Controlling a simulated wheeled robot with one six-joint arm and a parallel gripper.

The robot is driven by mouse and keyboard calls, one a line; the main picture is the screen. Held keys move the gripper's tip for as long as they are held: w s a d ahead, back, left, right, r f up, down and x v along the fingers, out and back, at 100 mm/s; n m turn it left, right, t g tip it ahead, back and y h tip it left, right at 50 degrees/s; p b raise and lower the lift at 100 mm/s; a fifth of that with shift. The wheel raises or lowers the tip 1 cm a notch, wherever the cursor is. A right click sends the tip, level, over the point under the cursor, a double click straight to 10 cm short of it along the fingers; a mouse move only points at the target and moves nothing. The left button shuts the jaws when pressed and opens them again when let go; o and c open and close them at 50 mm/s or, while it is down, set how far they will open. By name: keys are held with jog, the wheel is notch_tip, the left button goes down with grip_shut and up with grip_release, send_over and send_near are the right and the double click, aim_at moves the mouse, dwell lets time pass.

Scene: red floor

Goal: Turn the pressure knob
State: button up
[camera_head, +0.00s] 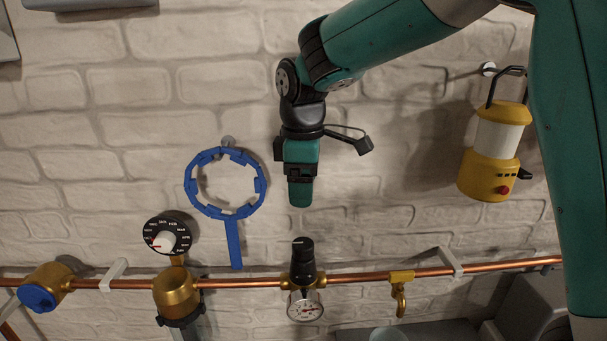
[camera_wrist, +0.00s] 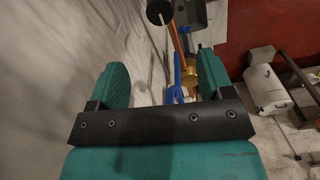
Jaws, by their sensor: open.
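A black upright knob (camera_head: 303,262) stands on the copper pipe, directly above a round white-faced pressure gauge (camera_head: 306,305). To its left, a black dial with a white centre knob (camera_head: 164,240) sits above a brass valve body (camera_head: 176,290). My gripper (camera_head: 300,193) hangs pointing down above the black knob, apart from it. In the wrist view, the two green fingers of my gripper (camera_wrist: 162,80) are spread with nothing between them. A dark round knob end (camera_wrist: 160,12) shows ahead at the top; I cannot tell for sure which knob it is.
The copper pipe (camera_head: 360,278) runs across the brick wall. A blue ring tool (camera_head: 234,240) hangs left of my gripper. A yellow lantern (camera_head: 492,170) hangs at the right. A small brass valve (camera_head: 400,290) is right of the gauge. A blue-capped valve (camera_head: 38,297) is far left.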

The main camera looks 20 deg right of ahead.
jog(key=shift+r, duration=1.6)
jog(key=s+a+f+m+y+b, duration=0.1)
jog(key=s+a+f+m+y, duration=0.1)
jog(key=s, duration=1)
jog(key=s+a+f+m+y+b, duration=0.1)
jog(key=s+a+f+m+y, duration=0.1)
jog(key=s, duration=1)
notch_tip(320, 180, down, 2)
jog(key=shift+s+a+f+m, duration=0.1)
jog(key=shift+s+a+m, duration=0.1)
jog(key=shift+m, duration=0.6)
